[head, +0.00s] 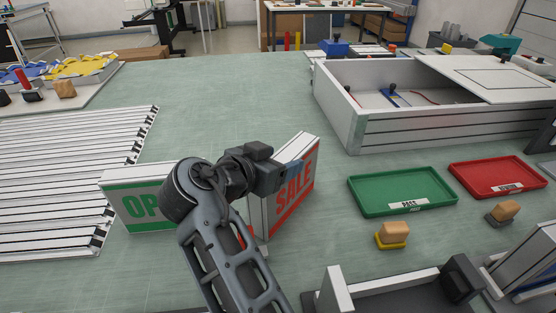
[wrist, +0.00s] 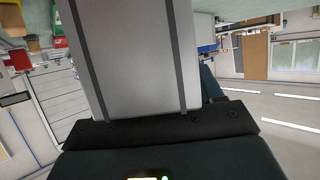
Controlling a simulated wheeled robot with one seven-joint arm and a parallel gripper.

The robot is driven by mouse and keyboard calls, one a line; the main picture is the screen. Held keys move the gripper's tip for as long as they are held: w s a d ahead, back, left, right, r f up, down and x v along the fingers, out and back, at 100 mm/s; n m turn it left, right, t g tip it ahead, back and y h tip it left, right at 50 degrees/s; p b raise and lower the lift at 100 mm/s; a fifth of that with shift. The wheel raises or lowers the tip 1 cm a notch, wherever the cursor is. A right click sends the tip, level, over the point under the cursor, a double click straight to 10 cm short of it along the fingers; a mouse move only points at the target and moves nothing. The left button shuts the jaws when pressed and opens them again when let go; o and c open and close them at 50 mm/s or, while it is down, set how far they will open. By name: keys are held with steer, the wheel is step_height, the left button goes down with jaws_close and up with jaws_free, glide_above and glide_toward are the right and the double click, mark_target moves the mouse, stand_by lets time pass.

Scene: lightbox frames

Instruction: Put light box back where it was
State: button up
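A light box with red SALE lettering (head: 296,186) stands upright and angled on the green table, right of the arm. A second light box with green OP lettering (head: 141,207) stands to its left, partly hidden behind my arm. My gripper (head: 287,174) is at the upper part of the SALE box, with a bluish finger across its lettered face. In the wrist view a pale grey box side with two dark lines (wrist: 135,55) fills the space in front of the gripper. The gripper looks closed on it; the finger contact is mostly hidden.
A slatted white panel (head: 60,185) lies at left. A green tray (head: 372,208) and a red tray (head: 470,184) lie at right, with a large open white case (head: 420,132) behind. A yellow-based block (head: 392,235) sits in front. The table's middle behind the boxes is clear.

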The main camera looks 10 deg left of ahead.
steer(key=shift+o, duration=1.4)
steer(key=shift+r, duration=0.2)
steer(key=b+v, duration=0.1)
steer(key=v, duration=1.1)
steer(key=shift+b, duration=0.4)
steer(key=shift+f, duration=0.1)
steer(key=shift+s, duration=0.1)
